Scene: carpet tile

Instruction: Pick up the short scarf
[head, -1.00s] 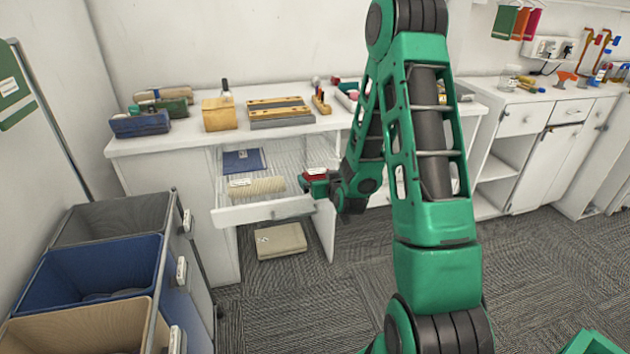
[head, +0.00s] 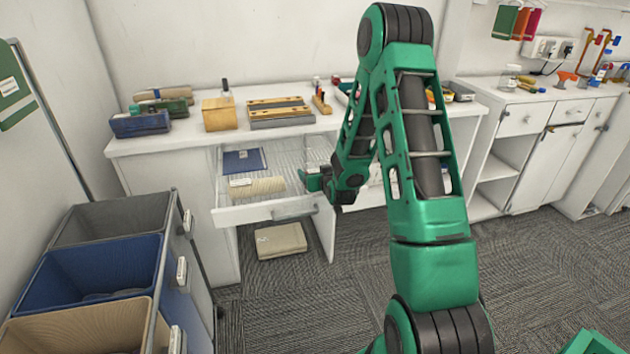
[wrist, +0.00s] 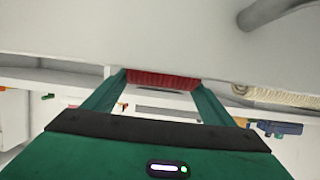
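A red, ribbed folded cloth, likely the short scarf (wrist: 162,78), shows in the wrist view at the drawer's front edge. It spans the gap between my fingertips, and whether they touch it is unclear. In the head view my gripper (head: 312,180) is at the drawer's right front and hides the red cloth. The wrist view shows its two green fingers (wrist: 157,86) standing wide apart. A cream ribbed roll (head: 257,187) with a white label lies to the left in the open drawer (head: 262,211).
A dark blue folder (head: 244,161) lies deeper in the drawer. A beige folded item (head: 281,240) is below it. The drawer handle (wrist: 270,12) is close to my gripper. Tool boxes stand on the counter (head: 185,142). Bins (head: 110,270) stand at left; the carpet at right is clear.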

